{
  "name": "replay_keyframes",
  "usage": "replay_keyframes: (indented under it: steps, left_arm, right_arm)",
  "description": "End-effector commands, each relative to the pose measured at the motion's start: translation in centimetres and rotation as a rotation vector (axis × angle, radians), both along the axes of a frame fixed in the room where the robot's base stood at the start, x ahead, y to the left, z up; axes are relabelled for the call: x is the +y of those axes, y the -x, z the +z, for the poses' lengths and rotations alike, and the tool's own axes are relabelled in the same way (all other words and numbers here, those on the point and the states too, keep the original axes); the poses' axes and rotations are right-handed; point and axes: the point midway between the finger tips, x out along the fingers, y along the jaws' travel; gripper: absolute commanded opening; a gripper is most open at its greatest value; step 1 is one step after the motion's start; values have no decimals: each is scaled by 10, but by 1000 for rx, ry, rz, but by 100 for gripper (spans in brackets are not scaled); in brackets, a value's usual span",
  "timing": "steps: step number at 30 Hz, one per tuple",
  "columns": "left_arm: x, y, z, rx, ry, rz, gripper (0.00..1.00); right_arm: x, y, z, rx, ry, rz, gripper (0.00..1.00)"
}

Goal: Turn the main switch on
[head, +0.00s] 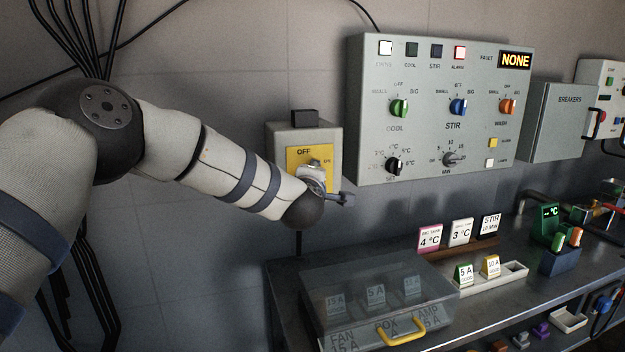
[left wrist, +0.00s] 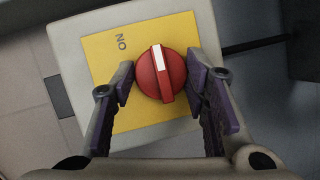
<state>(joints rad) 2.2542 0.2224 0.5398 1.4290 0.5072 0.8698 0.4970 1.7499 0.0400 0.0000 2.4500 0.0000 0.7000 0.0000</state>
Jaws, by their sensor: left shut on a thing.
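The main switch is a grey box with a yellow plate (head: 305,155) marked OFF and ON, on the wall left of the control panel. Its red round knob (left wrist: 160,73) with a white mark shows in the left wrist view. There the mark points to the top of the picture, and the ON label (left wrist: 122,42) lies up and left of the knob. My left gripper (left wrist: 162,88) is shut on the knob, one finger on each side. In the head view my left gripper (head: 322,180) is at the plate and hides the knob. My right gripper is not in view.
The control panel (head: 433,115) right of the switch has several knobs, lamps and a lit NONE display. A breakers box (head: 567,120) stands further right. Below are a clear-lidded fuse box (head: 375,285) with a yellow handle and several cards on the bench.

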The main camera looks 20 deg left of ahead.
Motion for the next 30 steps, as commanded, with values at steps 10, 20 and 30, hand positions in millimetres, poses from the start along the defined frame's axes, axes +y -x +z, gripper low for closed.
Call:
replay_keyframes:
  steps: [10, 20, 30]
  left_arm:
    - [0, 0, 0, -1, 0, 1, 61]
    - [-10, 45, 9, -1, 0, -2, 61]
    - [-23, 112, 21, -1, -1, 1, 61]
  right_arm:
    - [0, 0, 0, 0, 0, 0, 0]
    - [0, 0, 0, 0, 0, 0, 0]
    - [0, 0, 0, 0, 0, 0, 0]
